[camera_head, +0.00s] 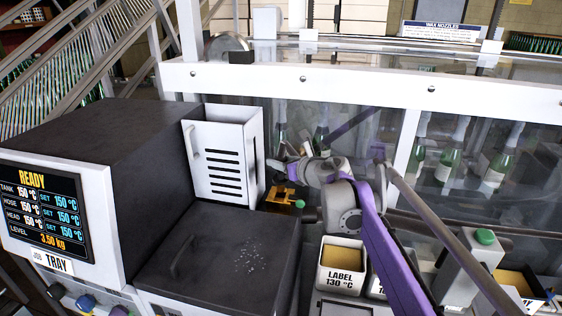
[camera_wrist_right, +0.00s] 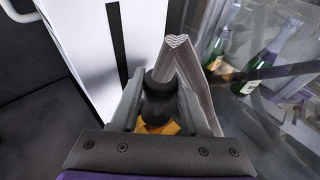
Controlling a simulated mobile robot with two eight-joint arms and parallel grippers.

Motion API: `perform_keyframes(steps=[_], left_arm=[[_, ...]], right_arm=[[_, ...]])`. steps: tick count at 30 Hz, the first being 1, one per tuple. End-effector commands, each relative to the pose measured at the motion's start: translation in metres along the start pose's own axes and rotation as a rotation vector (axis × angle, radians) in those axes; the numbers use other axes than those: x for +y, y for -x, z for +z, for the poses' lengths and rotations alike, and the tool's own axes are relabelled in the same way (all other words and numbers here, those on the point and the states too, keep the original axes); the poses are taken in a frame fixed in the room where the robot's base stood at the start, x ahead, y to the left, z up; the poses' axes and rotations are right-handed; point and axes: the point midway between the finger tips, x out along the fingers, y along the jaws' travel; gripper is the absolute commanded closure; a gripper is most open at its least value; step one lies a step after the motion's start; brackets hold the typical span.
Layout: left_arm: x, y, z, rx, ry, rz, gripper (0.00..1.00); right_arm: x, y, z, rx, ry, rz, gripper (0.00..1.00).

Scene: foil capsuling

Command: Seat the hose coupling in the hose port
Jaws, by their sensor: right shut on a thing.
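In the right wrist view my right gripper (camera_wrist_right: 160,84) is shut on a black hose coupling (camera_wrist_right: 157,102). A grey braided hose (camera_wrist_right: 182,57) shows just beyond the coupling and runs up from it. A brass-coloured block (camera_head: 281,196) lies below the gripper in the head view. An orange-yellow part (camera_wrist_right: 164,128) shows below the coupling in the right wrist view. I cannot make out the hose port clearly. My left gripper is out of view.
The white slotted panel (camera_head: 226,160) stands close left of the gripper. A dark lid (camera_head: 225,250) and a black tank unit (camera_head: 110,140) with a READY display (camera_head: 42,214) are at left. A labelled white bin (camera_head: 341,283) is below the arm. Green bottles (camera_head: 449,165) stand behind clear panels.

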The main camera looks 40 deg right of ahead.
Motion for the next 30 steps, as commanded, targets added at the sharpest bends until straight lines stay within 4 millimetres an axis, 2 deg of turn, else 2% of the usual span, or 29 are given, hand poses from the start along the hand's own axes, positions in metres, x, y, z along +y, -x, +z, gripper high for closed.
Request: perform_keyframes(steps=[16,30], left_arm=[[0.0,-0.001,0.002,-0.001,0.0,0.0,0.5],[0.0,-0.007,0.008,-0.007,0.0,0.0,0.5]], right_arm=[[0.0,0.0,-0.001,0.0,0.0,0.0,1.0],[0.0,-0.004,-0.012,0.0,0.0,0.0,1.0]])
